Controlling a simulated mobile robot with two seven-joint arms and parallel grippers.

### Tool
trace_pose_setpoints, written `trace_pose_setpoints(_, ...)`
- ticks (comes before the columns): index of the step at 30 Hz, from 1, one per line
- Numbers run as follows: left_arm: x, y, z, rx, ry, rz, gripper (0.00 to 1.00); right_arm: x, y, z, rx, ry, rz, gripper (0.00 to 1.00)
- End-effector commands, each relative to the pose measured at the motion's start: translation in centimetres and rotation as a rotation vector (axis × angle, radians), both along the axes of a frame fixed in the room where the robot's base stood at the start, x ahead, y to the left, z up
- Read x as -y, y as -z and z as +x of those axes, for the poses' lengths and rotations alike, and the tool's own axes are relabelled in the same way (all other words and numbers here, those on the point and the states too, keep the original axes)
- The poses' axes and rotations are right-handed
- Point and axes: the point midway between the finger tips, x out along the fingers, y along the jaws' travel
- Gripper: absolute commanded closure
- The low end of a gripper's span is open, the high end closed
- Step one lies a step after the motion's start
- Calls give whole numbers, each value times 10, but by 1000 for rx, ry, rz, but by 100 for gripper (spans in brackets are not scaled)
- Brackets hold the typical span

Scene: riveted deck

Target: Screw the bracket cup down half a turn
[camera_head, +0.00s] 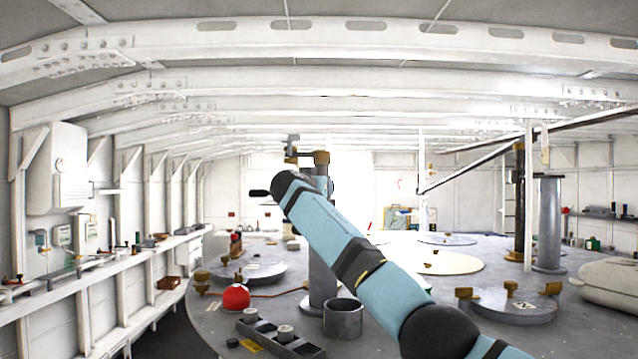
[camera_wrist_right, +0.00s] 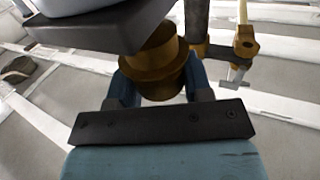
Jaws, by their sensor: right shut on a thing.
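In the right wrist view the bracket cup (camera_wrist_right: 152,62) is a round brass piece with a stepped rim, just below a dark flat plate (camera_wrist_right: 105,28). My right gripper (camera_wrist_right: 160,80) is shut on the cup, with one blue finger on each side of it. The plate hides the cup's upper end, so I cannot tell how far it is screwed in. In the head view my right arm reaches up to the left in front of a grey post (camera_head: 322,285). My right gripper's fingers and the cup cannot be made out there. My left gripper is not in view.
Brass fittings (camera_wrist_right: 244,42) and an upright post (camera_wrist_right: 196,22) stand close right of the cup in the wrist view.

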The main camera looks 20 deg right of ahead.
Motion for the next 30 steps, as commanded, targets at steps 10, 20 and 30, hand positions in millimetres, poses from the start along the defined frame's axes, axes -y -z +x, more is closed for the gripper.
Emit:
trace_pose_setpoints(10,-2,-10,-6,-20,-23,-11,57,1,-1,0,-2,117,1,78)
trace_pose_setpoints(20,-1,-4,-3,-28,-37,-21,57,2,0,0,1,132,1,78)
trace_pose_setpoints(30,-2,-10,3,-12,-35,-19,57,1,0,0,1,131,1,29)
